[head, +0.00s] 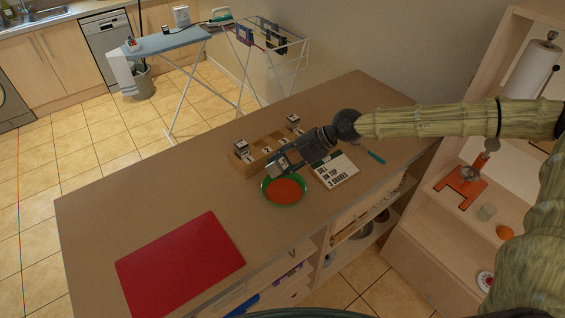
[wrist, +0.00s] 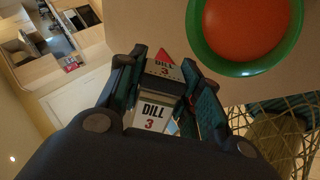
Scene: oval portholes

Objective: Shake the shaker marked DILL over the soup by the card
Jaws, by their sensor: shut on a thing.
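My gripper (head: 284,160) is shut on the shaker marked DILL (wrist: 154,112), which also shows a 3 below the name. In the head view the shaker (head: 277,166) looks tilted, at the far edge of the green bowl of orange-red soup (head: 285,191). In the wrist view the soup (wrist: 245,28) lies up and right of the shaker, not directly behind it. The card (head: 335,171) lies right of the bowl and reads DILL ON TOP 3 SHAKES. My fingers hide part of the shaker.
A wooden rack (head: 247,166) stands behind the bowl, with one shaker (head: 241,148) at its left end and another (head: 293,121) at its far end. A red board (head: 180,262) lies at the front left. A teal-handled tool (head: 370,153) lies beyond the card.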

